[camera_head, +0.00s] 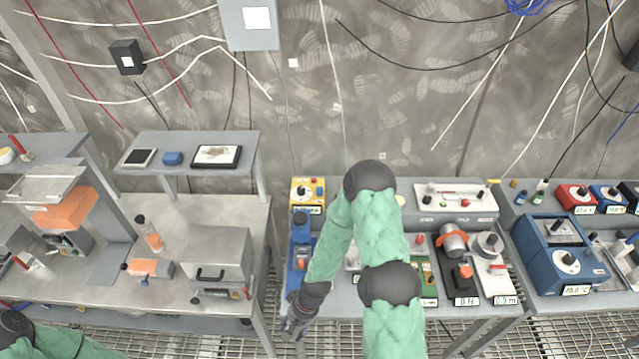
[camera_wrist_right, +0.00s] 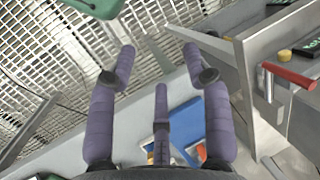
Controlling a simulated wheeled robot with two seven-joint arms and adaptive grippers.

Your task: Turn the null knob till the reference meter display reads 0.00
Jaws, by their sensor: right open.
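My right gripper (camera_head: 297,318) hangs at the front edge of the middle bench, just below a blue instrument. In the right wrist view, the gripper (camera_wrist_right: 160,66) is open and empty, its purple fingers spread over floor grating and the bench edge. The small displays are hard to read, and I cannot tell which is the reference meter. A yellow box (camera_head: 308,186) with small knobs and a display stands at the bench's back left. I cannot tell which knob is the null knob. My left gripper is out of view.
The blue instrument (camera_head: 300,228) is between the yellow box and my gripper. My right arm covers the bench's middle. A black unit (camera_head: 464,279) with an orange knob and a blue temperature unit (camera_head: 552,236) stand right. The grating (camera_head: 240,345) is free below.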

